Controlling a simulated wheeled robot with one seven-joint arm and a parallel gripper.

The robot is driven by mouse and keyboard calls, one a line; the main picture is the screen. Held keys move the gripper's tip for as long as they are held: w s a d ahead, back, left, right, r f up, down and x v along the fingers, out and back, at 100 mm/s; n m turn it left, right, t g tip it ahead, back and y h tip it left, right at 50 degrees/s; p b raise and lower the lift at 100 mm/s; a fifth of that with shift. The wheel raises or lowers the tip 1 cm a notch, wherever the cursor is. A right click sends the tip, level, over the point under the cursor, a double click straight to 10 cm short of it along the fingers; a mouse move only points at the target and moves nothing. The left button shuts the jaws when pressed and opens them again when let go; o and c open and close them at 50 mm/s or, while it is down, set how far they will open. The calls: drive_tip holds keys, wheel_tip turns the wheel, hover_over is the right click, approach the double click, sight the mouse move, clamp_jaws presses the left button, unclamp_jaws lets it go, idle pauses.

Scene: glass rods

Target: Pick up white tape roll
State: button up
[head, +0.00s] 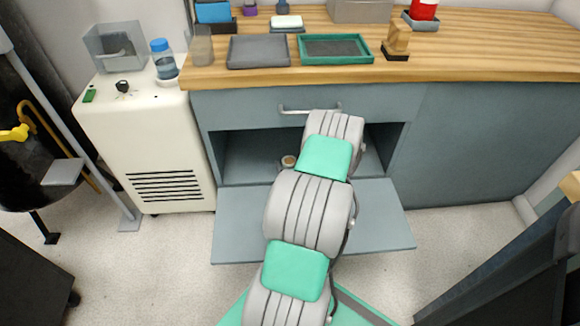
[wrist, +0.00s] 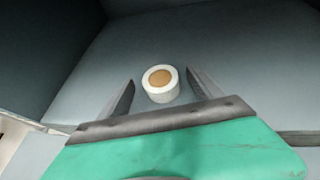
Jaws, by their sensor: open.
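The white tape roll (wrist: 161,93) lies flat on the cabinet floor in the wrist view, with a tan core facing up. It also shows in the head view (head: 288,161), partly hidden by my arm. My gripper (wrist: 160,86) is open, with one dark finger to the left of the roll and one to the right. Gaps show between the roll and both fingers. I cannot tell how far the fingertips are above the cabinet floor. In the head view my arm hides the gripper.
The open cabinet compartment (head: 243,155) has side walls close to my arm and a drawer (head: 260,106) above. Its folded-down door (head: 385,215) lies below my arm. A white cabinet unit (head: 150,140) stands to the left. The wooden counter (head: 440,55) holds trays and other items.

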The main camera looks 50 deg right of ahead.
drive_tip(key=x, duration=0.2)
drive_tip(key=shift+w+d+f, duration=0.2)
drive_tip(key=shift+w, duration=0.05)
drive_tip(key=shift+c, duration=0.2)
drive_tip(key=c, duration=1.4)
